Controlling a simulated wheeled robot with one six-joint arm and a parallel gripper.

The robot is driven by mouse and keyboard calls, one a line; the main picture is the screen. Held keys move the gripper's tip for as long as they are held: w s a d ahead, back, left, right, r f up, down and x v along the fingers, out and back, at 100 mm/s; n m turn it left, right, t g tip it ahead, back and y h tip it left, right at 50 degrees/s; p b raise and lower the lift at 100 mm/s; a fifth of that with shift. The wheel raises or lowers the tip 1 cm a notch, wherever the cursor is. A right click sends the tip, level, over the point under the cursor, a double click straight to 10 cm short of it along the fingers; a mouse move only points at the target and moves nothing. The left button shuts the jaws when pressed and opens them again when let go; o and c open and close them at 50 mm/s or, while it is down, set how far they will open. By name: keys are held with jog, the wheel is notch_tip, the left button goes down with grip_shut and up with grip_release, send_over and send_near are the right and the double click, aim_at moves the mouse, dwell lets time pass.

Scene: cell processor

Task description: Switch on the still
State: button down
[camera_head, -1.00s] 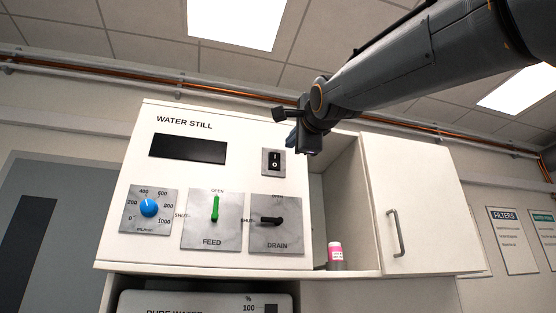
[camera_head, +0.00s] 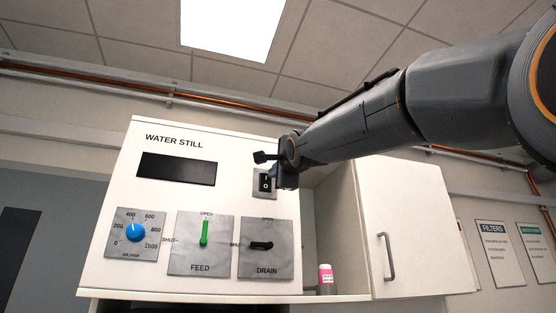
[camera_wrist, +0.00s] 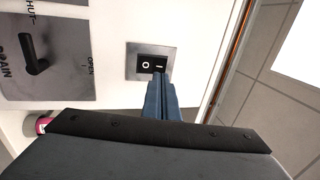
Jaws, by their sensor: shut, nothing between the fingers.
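The white water still (camera_head: 120,190) fills the left and middle of the head view. Its display (camera_head: 177,168) is dark. A black rocker switch (camera_head: 264,184) marked I and O sits on a grey plate at its upper right. My gripper (camera_head: 284,184) is at the plate's right edge and partly covers it. In the wrist view the shut, empty blue-grey fingers of my gripper (camera_wrist: 160,80) point at the switch (camera_wrist: 148,63), with their tips over or beside the I end. I cannot tell whether they touch it.
Below the switch are a blue flow dial (camera_head: 135,232), a green feed lever (camera_head: 204,233) turned to OPEN and a black drain lever (camera_head: 262,246) turned to SHUT. A pink-labelled bottle (camera_head: 326,279) stands in the open shelf beside a closed cabinet door (camera_head: 400,225).

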aim_at(266, 177)
jog(key=p+x, duration=0.3)
jog(key=x, duration=0.2)
jog(key=shift+w, duration=0.2)
dwell(0.3)
jog(key=shift+a+r+b, duration=0.15)
jog(key=shift+a+b, duration=0.45)
jog(key=shift+a, duration=0.05)
jog(key=shift+d, duration=0.4)
jog(key=s+d+b, duration=0.3)
jog(key=s+b, duration=0.3)
jog(key=s, duration=0.7)
jog(key=shift+s+r+b, duration=0.2)
jog(key=shift+s+b, duration=0.05)
jog(key=shift+b, duration=0.05)
